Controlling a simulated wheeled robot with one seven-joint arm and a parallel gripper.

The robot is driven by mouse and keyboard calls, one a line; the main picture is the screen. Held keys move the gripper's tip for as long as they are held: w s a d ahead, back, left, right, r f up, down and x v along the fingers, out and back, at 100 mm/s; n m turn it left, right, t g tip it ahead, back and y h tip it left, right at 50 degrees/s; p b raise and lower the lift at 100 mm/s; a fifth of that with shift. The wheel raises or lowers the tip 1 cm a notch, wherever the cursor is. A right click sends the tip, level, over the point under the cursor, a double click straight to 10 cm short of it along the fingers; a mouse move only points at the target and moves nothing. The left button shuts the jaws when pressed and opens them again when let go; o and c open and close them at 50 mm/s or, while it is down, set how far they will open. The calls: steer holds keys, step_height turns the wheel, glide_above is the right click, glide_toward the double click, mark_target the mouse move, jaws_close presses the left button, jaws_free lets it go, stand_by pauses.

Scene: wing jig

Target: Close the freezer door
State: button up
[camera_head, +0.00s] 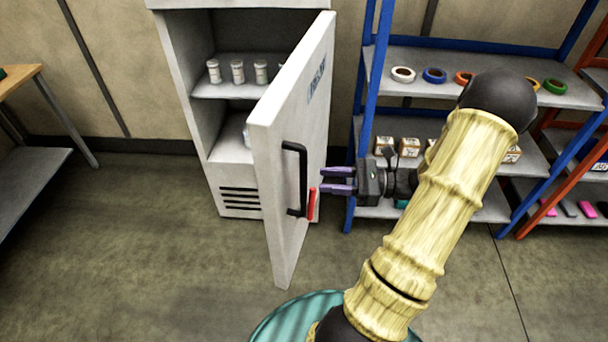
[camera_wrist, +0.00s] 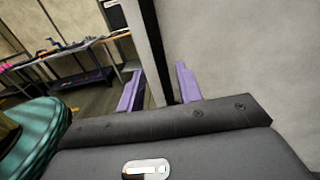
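The white freezer (camera_head: 240,205) stands against the back wall. Its door (camera_head: 305,110) is wide open, swung out toward me, with the lit shelves inside showing. A black handle (camera_head: 290,180) is on the door's outer face, with a small red part (camera_head: 312,204) beside it. My gripper (camera_head: 323,179) is just right of the door at handle height, its purple fingers pointing left. The fingers are apart and hold nothing visible. In the wrist view, a pale vertical edge and a dark strip show between my fingers (camera_wrist: 158,70); contact cannot be told.
Small white jars (camera_head: 238,71) stand on the freezer's shelf. A blue-framed shelf rack (camera_head: 365,110) with tape rolls and boxes stands right, close behind my gripper. A wooden-topped table (camera_head: 20,76) is at the left. The floor (camera_head: 150,230) before the freezer is clear.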

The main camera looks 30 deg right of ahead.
mark_target(303, 179)
steer(key=p+x, duration=0.1)
steer(key=x, duration=0.5)
steer(key=shift+w+a, duration=0.2)
steer(key=shift+a, duration=0.1)
steer(key=shift+c, duration=0.2)
jaws_close()
